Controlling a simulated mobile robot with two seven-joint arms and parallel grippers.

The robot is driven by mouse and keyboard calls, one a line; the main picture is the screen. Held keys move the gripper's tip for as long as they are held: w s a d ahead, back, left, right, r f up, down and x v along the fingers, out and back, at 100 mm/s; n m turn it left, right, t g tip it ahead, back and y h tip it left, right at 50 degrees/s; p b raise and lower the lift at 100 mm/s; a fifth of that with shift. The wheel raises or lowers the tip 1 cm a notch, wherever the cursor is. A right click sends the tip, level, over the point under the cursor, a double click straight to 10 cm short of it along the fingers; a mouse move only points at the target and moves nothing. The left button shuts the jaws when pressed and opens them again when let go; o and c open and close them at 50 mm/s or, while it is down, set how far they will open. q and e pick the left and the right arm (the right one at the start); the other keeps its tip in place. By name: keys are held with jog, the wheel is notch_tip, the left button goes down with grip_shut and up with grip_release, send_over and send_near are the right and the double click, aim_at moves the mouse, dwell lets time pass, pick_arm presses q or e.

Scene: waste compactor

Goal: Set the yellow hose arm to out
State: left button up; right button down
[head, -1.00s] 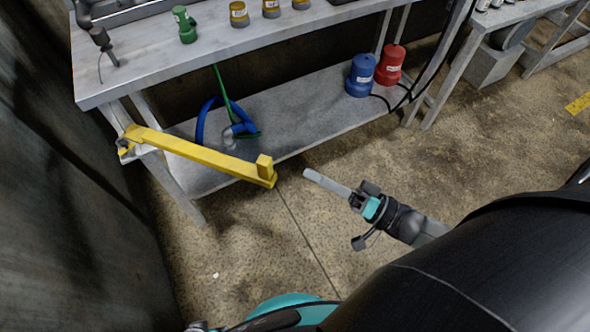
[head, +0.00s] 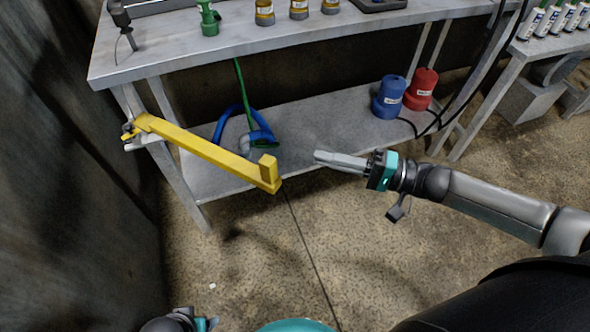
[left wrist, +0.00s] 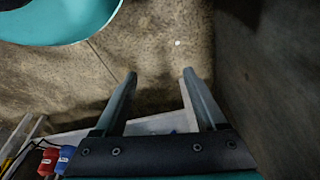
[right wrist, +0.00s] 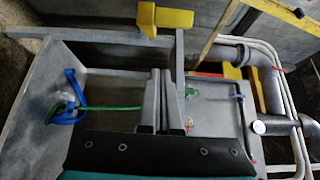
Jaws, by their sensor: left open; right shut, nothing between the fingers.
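The yellow hose arm (head: 205,150) is a long bar hinged at the left leg of the workbench. It slants down to the right, and a raised block stands at its free end. My right gripper (head: 318,157) is shut and empty, apart from the block and to its right. In the right wrist view the fingers (right wrist: 161,98) are together and the yellow block end (right wrist: 165,18) shows at the top. My left gripper (left wrist: 160,75) is open and empty. In the head view only a bit of my left arm shows at the bottom edge.
The workbench (head: 130,70) has a lower shelf (head: 310,140) holding a blue hose (head: 225,122), a blue container (head: 389,97) and a red container (head: 421,89). A dark wall (head: 60,180) stands close on the left. The floor (head: 270,260) before the bench is clear.

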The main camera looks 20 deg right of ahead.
pick_arm(q)
jog(key=shift+t, duration=0.4)
jog(key=shift+w+d+r+b, duration=0.1)
jog(key=shift+w+r+b, duration=0.2)
jog(key=shift+r, duration=0.4)
jog(key=shift+w+d+r+b, duration=0.1)
jog(key=shift+w+r+b, duration=0.25)
jog(key=shift+r, duration=0.35)
jog(key=shift+w+r+b, duration=0.25)
jog(key=shift+w+r, duration=0.05)
jog(key=shift+r, duration=0.4)
pick_arm(e)
jog(key=a, duration=0.7)
pick_arm(q)
jog(key=shift+r, duration=0.1)
pick_arm(e)
jog(key=shift+s, duration=0.15)
